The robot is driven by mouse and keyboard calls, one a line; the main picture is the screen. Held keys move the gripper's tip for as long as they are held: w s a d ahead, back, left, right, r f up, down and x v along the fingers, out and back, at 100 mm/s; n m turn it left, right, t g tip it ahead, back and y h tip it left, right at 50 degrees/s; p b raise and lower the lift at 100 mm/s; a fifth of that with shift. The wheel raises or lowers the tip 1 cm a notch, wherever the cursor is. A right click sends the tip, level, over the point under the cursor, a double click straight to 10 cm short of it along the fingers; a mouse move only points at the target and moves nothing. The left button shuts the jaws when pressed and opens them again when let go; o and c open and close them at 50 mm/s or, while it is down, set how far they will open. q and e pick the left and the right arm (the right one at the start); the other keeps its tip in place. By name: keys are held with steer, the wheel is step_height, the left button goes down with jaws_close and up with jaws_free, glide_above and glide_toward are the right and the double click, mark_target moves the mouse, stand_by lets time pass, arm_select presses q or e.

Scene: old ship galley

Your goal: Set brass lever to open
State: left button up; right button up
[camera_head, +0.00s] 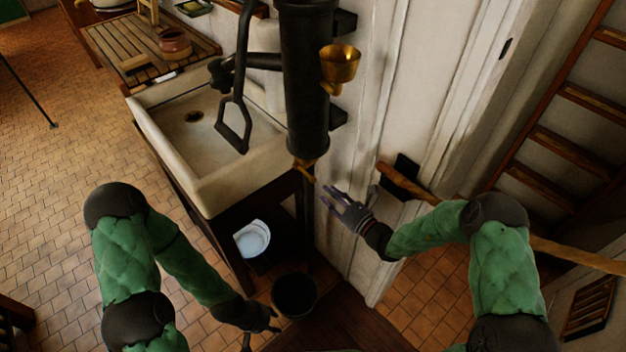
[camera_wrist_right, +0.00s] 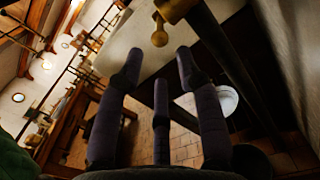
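The brass lever (camera_head: 304,169) sits at the lower end of the black pump column (camera_head: 305,90). In the right wrist view the brass lever's round knob (camera_wrist_right: 159,38) hangs at the top, just beyond the fingertips. My right gripper (camera_head: 336,201) is just below and to the right of the lever in the head view. Its fingers are spread and empty, and they appear apart from the lever. It also shows in the right wrist view (camera_wrist_right: 160,68). My left gripper (camera_head: 260,334) is low beside the dark bucket, its fingers seemingly spread, with nothing visible in them.
A stone sink (camera_head: 210,185) stands left of the pump, with the black pump handle (camera_head: 235,115) above it. A dark bucket (camera_head: 294,296) and a white basin (camera_head: 252,239) are below. A wooden pole (camera_head: 410,185) lies behind my right arm.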

mark_target(315, 182)
steer(key=b+x, duration=0.1)
steer(key=x, duration=0.7)
steer(key=shift+w+a, duration=0.1)
steer(key=shift+c, duration=0.3)
jaws_close()
